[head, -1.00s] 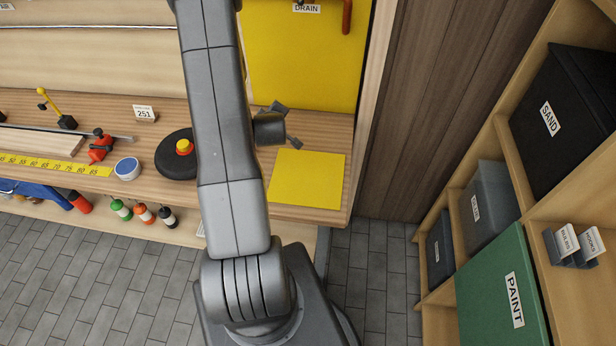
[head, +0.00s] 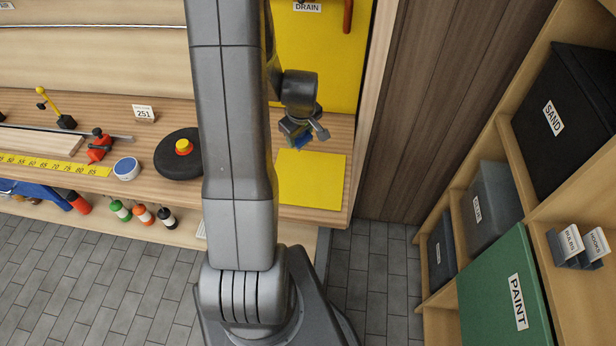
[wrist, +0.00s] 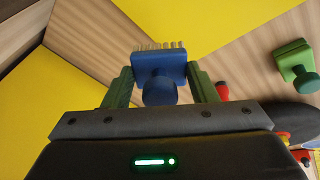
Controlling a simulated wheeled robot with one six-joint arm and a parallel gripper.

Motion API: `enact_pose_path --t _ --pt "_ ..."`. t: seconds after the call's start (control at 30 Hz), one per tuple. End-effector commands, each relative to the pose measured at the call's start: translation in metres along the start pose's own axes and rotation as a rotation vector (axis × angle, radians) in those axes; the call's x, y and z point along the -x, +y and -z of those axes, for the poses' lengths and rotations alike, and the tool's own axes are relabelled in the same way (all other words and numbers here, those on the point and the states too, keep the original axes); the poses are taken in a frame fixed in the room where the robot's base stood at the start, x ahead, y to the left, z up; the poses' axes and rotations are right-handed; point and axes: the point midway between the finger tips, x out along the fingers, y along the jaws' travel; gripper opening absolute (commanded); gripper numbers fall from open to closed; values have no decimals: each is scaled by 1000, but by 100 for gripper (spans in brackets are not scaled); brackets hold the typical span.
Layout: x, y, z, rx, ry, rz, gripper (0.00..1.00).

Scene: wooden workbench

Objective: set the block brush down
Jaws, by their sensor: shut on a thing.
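The blue block brush (wrist: 160,68) has pale bristles and a round knob. In the wrist view it sits between the two green fingers of my gripper (wrist: 160,88), which is shut on it. In the head view my gripper (head: 302,132) hangs near the back left edge of the yellow square (head: 315,182) on the bench. A little blue of the brush (head: 302,142) shows under the fingers. I cannot tell its exact height above the bench.
A green knobbed block (wrist: 294,62) shows at right in the wrist view; my arm likely hides it in the head view. A black disc with a red-and-yellow button (head: 178,158) stands left of my arm. The yellow panel (head: 318,60) rises behind the bench (head: 230,215).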

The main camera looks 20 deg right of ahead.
Motion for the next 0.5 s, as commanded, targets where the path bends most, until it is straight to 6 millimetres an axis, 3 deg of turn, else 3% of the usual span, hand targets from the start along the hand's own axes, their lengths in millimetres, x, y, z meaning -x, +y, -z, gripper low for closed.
enact_pose_path --t 0.1,0.3,0.5 --pt "19 -5 -22 -53 -57 66 34" --pt "45 -18 -48 -110 -118 142 34" --pt "33 -25 -58 -121 -134 163 34"
